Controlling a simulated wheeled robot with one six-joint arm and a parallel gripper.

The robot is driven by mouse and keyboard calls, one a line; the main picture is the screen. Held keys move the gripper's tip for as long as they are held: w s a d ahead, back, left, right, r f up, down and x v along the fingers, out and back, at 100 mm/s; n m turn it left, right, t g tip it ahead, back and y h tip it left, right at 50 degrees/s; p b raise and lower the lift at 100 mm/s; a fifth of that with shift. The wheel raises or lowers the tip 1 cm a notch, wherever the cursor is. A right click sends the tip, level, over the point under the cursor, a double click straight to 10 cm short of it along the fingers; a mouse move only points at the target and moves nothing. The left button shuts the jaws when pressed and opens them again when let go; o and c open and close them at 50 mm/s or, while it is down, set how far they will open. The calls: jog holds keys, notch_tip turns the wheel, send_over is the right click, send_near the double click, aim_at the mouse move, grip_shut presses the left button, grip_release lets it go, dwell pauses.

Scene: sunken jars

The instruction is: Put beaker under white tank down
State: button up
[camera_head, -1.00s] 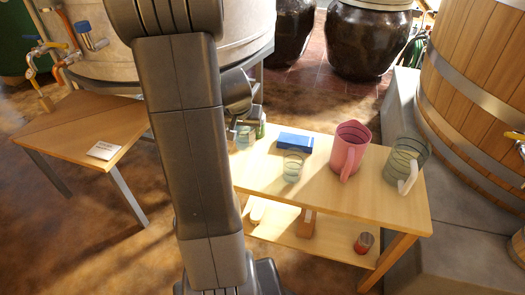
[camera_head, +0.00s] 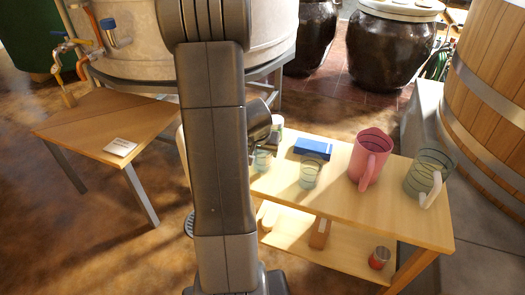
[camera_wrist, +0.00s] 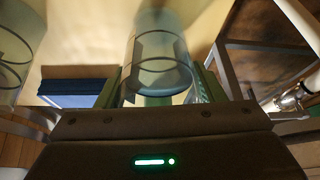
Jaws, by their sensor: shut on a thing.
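A clear beaker (camera_wrist: 160,75) with dark rings stands between the two fingers of my gripper (camera_wrist: 160,90) in the wrist view. My gripper is shut on it. In the head view the held beaker (camera_head: 262,160) is at the left end of the pale wooden table (camera_head: 338,196), partly hidden by my arm. I cannot tell whether it touches the tabletop. The pale tank (camera_head: 140,62) with taps stands at the back left. A brown wooden table (camera_head: 98,128) with a white card (camera_head: 120,147) stands in front of and partly below it.
On the pale table stand a blue box (camera_head: 313,148), another clear glass (camera_head: 310,172), a pink jug (camera_head: 369,160) and a clear jug (camera_head: 428,176). A red can (camera_head: 379,257) is on its lower shelf. A wooden vat (camera_head: 495,85) is at right. The brown tabletop is mostly clear.

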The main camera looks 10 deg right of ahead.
jog(key=shift+f, duration=0.15)
jog(key=o, duration=1.2)
jog(key=shift+r, duration=0.3)
jog(key=p+v, duration=0.3)
jog(key=v, duration=0.8)
jog(key=shift+s+a+r, duration=0.1)
jog(key=shift+s+r, duration=0.1)
jog(key=shift+r, duration=0.15)
